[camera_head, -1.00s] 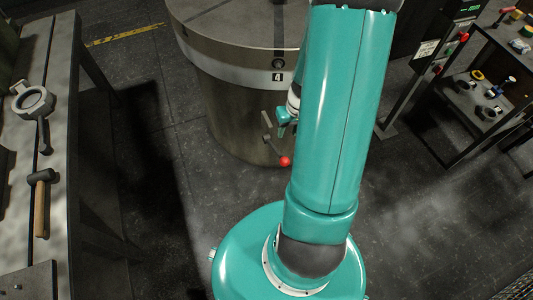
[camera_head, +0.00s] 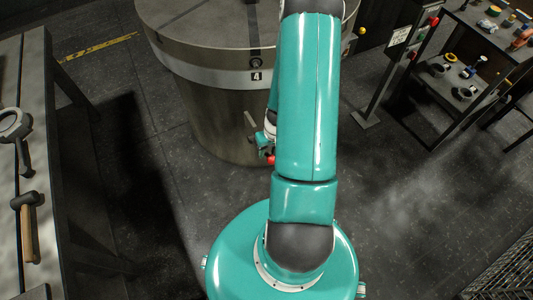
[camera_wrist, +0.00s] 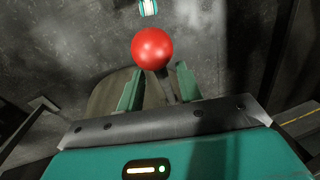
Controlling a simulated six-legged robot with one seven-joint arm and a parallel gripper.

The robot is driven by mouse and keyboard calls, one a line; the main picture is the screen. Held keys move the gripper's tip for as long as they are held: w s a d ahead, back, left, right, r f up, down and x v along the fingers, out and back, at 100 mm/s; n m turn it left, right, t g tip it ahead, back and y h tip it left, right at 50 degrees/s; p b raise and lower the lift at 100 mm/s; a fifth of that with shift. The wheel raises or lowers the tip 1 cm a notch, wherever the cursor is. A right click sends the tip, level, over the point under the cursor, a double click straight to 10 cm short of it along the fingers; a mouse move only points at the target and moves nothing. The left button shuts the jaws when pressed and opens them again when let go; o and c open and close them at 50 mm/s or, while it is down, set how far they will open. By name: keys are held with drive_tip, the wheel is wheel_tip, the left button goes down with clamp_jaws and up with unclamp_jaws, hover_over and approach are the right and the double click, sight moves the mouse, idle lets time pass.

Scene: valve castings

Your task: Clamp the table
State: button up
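The round table (camera_head: 185,45) is a wide grey drum with a pale band and a "4" tag, standing behind my arm. A lever (camera_head: 250,120) with a red ball knob (camera_head: 270,160) sticks out low on its front side. My gripper (camera_head: 266,143) is down at the knob, partly hidden by my arm. In the wrist view my gripper (camera_wrist: 159,70) has its two teal fingers apart, with the lever (camera_wrist: 163,88) between them and the red knob (camera_wrist: 152,48) just beyond the tips. I see a gap on each side, so the fingers do not look closed on it.
A workbench (camera_head: 38,110) at the left holds a mallet (camera_head: 30,225) and a ring-shaped tool (camera_head: 15,125). A post with a control box (camera_head: 400,36) and a shelf rack (camera_head: 470,65) with small parts stand at the right. The dark floor between is clear.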

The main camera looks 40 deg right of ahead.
drive_tip(key=shift+w+a+f, duration=0.1)
drive_tip(key=shift+a+f, duration=0.05)
drive_tip(key=shift+f, duration=0.4)
drive_tip(key=shift+w+a+f, duration=0.1)
drive_tip(key=shift+f, duration=0.45)
clamp_jaws()
